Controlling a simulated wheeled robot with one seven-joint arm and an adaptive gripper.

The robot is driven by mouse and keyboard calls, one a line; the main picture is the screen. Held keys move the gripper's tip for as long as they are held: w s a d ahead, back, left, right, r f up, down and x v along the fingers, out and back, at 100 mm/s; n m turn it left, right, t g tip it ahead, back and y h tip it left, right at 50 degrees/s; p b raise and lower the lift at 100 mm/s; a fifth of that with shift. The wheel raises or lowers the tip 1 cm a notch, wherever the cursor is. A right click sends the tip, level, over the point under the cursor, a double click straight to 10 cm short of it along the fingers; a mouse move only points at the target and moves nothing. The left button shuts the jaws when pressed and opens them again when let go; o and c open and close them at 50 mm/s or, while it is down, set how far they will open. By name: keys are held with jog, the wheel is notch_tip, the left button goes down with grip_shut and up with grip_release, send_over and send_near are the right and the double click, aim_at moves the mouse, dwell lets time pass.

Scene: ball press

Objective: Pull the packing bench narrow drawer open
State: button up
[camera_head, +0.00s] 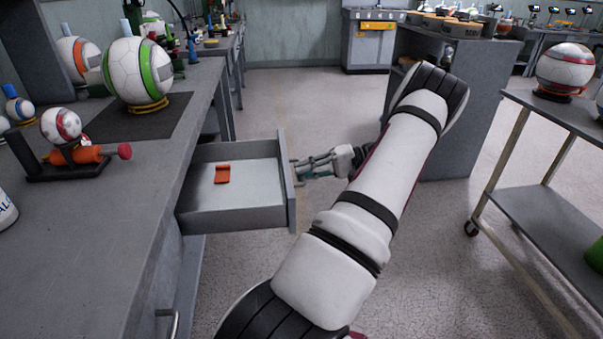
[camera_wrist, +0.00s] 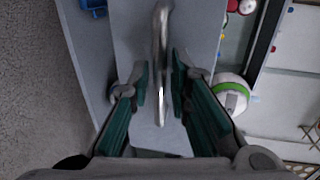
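The packing bench narrow drawer (camera_head: 287,190) stands pulled out from the bench (camera_head: 100,235) in the head view, with its inside showing. A small orange piece (camera_head: 222,174) lies in it. My gripper (camera_head: 303,170) is at the outer face of the drawer front. In the wrist view the metal bar handle (camera_wrist: 160,40) runs between the two green-padded fingers of my gripper (camera_wrist: 161,88). The fingers are apart, one on each side of the bar, with a narrow gap showing on both sides. The drawer front (camera_wrist: 128,40) lies behind the handle.
Balls on stands, including a green-striped one (camera_head: 137,72), and an orange clamp (camera_head: 85,154) sit on the bench top. Another handle (camera_head: 175,322) is lower on the bench. A wheeled cart (camera_head: 545,205) stands at the right. Floor between the drawer and cart is clear except for my arm.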

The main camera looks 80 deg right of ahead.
jog(key=v, duration=1)
jog(key=shift+s, duration=0.4)
jog(key=shift+d, duration=0.1)
